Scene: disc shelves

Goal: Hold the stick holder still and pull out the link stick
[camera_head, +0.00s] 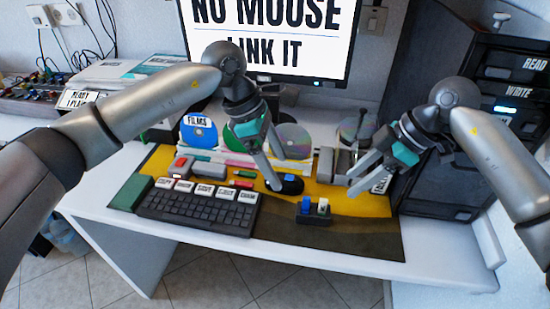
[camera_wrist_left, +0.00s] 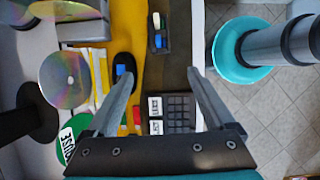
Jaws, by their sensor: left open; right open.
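The dark stick holder (camera_head: 313,217) stands on the front part of the desk mat, with a blue stick (camera_head: 306,204) and a whitish stick (camera_head: 323,206) upright in it. I cannot tell which one is the link stick. In the left wrist view the holder (camera_wrist_left: 160,46) is beyond the fingertips. My left gripper (camera_head: 276,172) is open and empty above the mat, left of and behind the holder; its spread fingers show in the left wrist view (camera_wrist_left: 165,74). My right gripper (camera_head: 354,184) is open and empty, right of and behind the holder.
A black mouse (camera_head: 290,187) with a blue piece on it lies behind the holder. A dark keyboard (camera_head: 200,207) is left of it. Discs (camera_head: 294,141) stand behind, below the monitor (camera_head: 275,52). A dark drawer tower (camera_head: 450,150) bounds the right. The mat's front right is clear.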

